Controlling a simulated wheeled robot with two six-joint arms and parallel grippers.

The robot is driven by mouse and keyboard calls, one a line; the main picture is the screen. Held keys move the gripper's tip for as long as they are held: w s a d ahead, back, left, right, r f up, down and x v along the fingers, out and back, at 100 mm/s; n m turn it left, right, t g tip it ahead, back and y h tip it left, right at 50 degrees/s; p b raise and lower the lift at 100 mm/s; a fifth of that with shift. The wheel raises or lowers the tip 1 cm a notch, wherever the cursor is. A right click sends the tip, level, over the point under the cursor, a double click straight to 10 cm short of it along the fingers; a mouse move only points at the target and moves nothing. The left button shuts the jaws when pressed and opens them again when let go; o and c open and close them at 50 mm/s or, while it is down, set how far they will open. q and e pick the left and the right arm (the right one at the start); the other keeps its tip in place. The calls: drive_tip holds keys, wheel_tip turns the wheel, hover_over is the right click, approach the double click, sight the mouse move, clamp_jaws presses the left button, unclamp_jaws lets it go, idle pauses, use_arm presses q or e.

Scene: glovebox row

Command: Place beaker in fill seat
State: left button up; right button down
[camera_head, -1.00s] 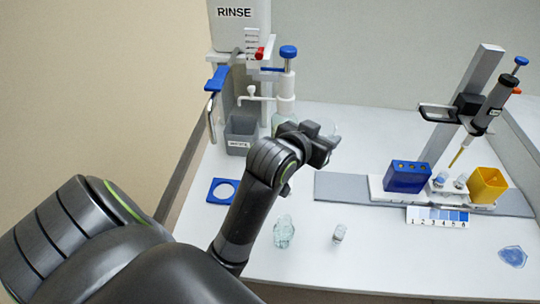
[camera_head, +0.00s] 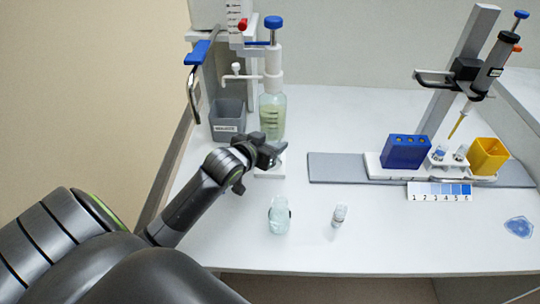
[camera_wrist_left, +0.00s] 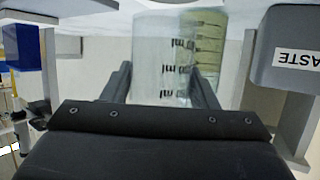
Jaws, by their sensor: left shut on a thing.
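My left gripper (camera_head: 268,155) is shut on the clear beaker (camera_wrist_left: 163,60). In the left wrist view the beaker stands between the two fingers, with dark graduation marks on its wall. In the head view I cannot clearly separate the beaker from the bottle behind it. A dispenser bottle (camera_head: 272,110) with pale yellow-green liquid and a blue-topped pump stands just beyond the gripper. A white flat piece (camera_head: 271,173) shows under the gripper; I cannot tell whether it is the fill seat. My right gripper is not in view.
The grey waste bin (camera_head: 228,121) stands left of the bottle. A clear glass vessel (camera_head: 279,215) and a small vial (camera_head: 339,215) are in front. The blue rack (camera_head: 405,151), yellow box (camera_head: 488,155) and pipette stand (camera_head: 466,75) are at right. The middle of the table is clear.

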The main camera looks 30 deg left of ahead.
use_arm(q)
wheel_tip(320, 180, down, 3)
drive_tip(key=shift+f+b, duration=0.2)
drive_tip(key=shift+b, duration=0.15)
drive_tip(key=shift+f, duration=0.25)
drive_tip(key=shift+f, duration=0.1)
drive_tip(key=o, duration=0.9)
drive_tip(key=shift+o, duration=0.2)
